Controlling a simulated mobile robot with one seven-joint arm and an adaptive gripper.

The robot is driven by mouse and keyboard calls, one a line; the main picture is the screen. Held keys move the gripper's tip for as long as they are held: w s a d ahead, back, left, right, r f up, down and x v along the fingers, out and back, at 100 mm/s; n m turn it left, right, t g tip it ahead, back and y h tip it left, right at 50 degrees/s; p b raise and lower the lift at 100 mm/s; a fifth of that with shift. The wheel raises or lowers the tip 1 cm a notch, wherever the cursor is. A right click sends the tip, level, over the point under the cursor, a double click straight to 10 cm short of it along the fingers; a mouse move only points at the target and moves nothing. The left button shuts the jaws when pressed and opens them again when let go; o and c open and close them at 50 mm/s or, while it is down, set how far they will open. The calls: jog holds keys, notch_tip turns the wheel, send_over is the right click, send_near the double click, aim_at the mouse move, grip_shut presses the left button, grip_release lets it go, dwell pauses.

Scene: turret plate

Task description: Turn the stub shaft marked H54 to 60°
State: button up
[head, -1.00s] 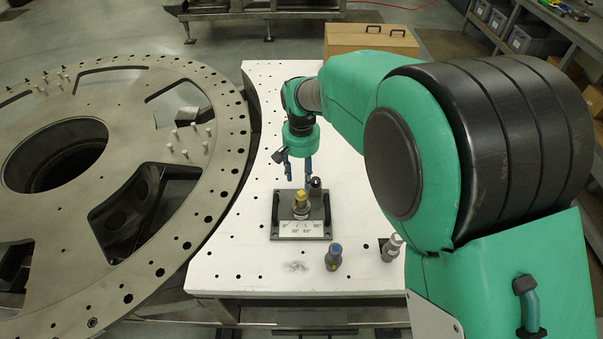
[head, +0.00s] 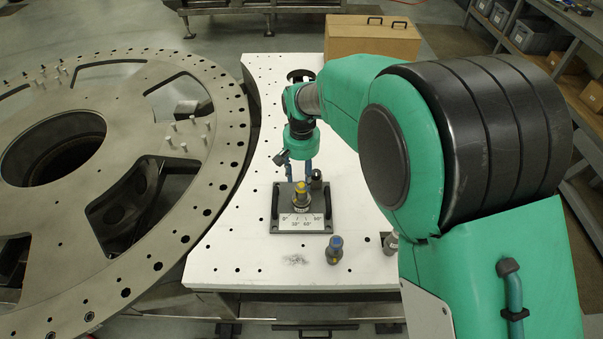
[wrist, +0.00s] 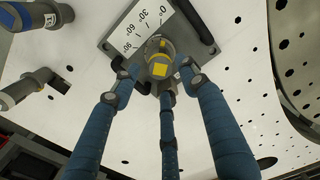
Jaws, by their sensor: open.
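The stub shaft (head: 301,197) stands upright on a dark square base plate (head: 282,218), with a yellow mark on its top. The shaft also shows in the wrist view (wrist: 160,62). A white scale card (head: 302,224) on the plate's near side reads 0°, 30°, 60° and 90°. The H54 marking is not legible, and I cannot tell the shaft's exact angle. My gripper (head: 299,178) is open above and just behind the shaft in the head view. In the wrist view its three blue fingers (wrist: 158,88) are spread near the shaft, with no clear grip on it.
A blue-topped cylindrical part (head: 334,250) and a grey one (head: 391,243) stand on the white table (head: 235,262). A large metal ring plate (head: 215,175) lies left.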

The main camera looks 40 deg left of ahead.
aim_at(301, 185)
jog(key=shift+f+b, duration=0.6)
jog(key=shift+f, duration=1.45)
jog(key=c, duration=0.9)
jog(key=n, duration=0.5)
jog(key=shift+n, duration=0.3)
jog(key=n+p, duration=0.1)
jog(key=n, duration=0.5)
